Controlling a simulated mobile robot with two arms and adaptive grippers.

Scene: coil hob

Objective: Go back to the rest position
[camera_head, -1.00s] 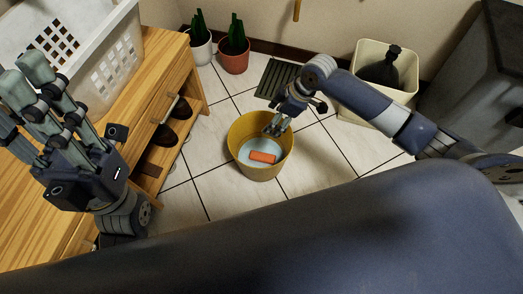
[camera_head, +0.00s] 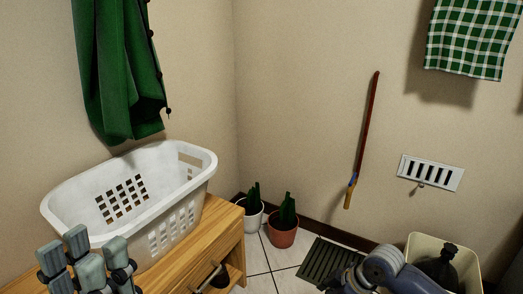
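My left gripper (camera_head: 85,262) shows at the bottom left, in front of the white laundry basket (camera_head: 165,235) and over the wooden cabinet (camera_head: 222,232). Its grey fingers point up and stand apart with nothing between them; its palm is cut off by the lower edge. My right arm (camera_head: 388,268) shows only as a blue and grey link low on the right, near the floor grate.
Two potted plants, in a white pot (camera_head: 251,222) and a terracotta pot (camera_head: 283,238), stand in the corner. A dark floor grate (camera_head: 322,259) and a cream bin (camera_head: 428,243) are right. A green garment (camera_head: 120,75), a stick (camera_head: 366,135) and a checked cloth (camera_head: 470,38) hang on the walls.

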